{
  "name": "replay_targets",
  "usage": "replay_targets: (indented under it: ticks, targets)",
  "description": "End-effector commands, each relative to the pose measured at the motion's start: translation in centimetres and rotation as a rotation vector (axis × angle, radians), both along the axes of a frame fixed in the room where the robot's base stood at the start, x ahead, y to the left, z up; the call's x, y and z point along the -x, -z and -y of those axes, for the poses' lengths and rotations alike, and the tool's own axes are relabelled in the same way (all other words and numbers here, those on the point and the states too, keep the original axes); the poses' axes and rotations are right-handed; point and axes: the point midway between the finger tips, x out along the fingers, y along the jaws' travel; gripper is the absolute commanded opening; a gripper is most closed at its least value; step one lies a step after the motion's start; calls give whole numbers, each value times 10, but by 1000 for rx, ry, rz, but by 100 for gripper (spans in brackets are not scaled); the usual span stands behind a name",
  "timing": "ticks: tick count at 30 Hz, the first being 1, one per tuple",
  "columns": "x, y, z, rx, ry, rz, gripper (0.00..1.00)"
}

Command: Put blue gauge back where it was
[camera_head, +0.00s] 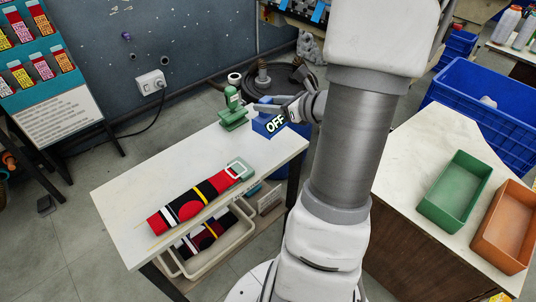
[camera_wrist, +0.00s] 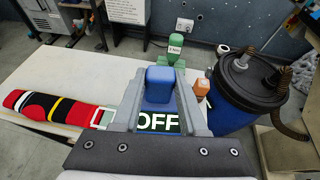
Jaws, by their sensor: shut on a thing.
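The blue gauge (camera_head: 264,125) has a dark panel reading "OFF" and is at the far right corner of the white table (camera_head: 128,192). My gripper (camera_head: 272,108) is shut on it. In the wrist view the blue gauge (camera_wrist: 159,90) sits between the two grey fingers of my gripper (camera_wrist: 158,85), its panel facing the camera. I cannot tell whether its base touches the table. A similar green gauge (camera_head: 232,112) stands upright on the table just left of it; it also shows beyond the fingers in the wrist view (camera_wrist: 175,48).
A red and black sock (camera_head: 188,206) with a pale frame at its end lies on the table. An orange piece (camera_wrist: 202,87) shows right of the fingers. A blue drum (camera_wrist: 245,95) stands beyond the table edge. Green (camera_head: 455,214) and orange (camera_head: 478,240) trays sit on the right counter.

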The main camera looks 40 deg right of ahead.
Motion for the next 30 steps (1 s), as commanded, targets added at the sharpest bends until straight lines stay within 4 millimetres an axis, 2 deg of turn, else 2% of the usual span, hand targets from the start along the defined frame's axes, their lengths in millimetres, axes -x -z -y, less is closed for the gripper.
replay_targets:
  ticks: [1,4,7,11,14,24,30]
  targets:
    - [15,6,19,6,34,5,0]
    - [40,4,42,2,77,3,0]
    - [57,3,55,0,105,2,0]
    - [65,3,61,-1,121,2,0]
    - [55,11,58,-2,121,2,0]
    - [-18,58,36,-3,119,2,0]
    - [-41,70,30,-2,122,2,0]
